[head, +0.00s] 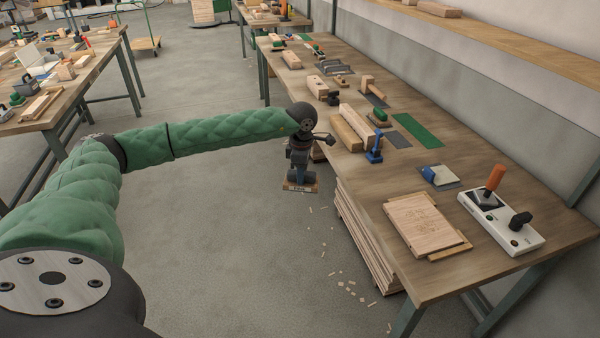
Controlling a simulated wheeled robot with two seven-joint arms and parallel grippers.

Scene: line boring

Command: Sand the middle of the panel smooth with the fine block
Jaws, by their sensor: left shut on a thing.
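The panel (426,224) is a pale wooden board lying flat near the front of the long workbench, with darker wood strips along its edges. My left gripper (299,177) points down over the floor, just left of the bench's edge and well away from the panel. It is shut on a small tan sanding block (301,186) with a dark label, too small to read surely; I take it for the fine block. The block touches neither panel nor bench top. My right gripper is not in view.
A white control box (500,219) with an orange handle stands right of the panel. A blue and white item (438,174) lies on a grey mat behind it. A blue clamp (375,146) and wood blocks stand further back.

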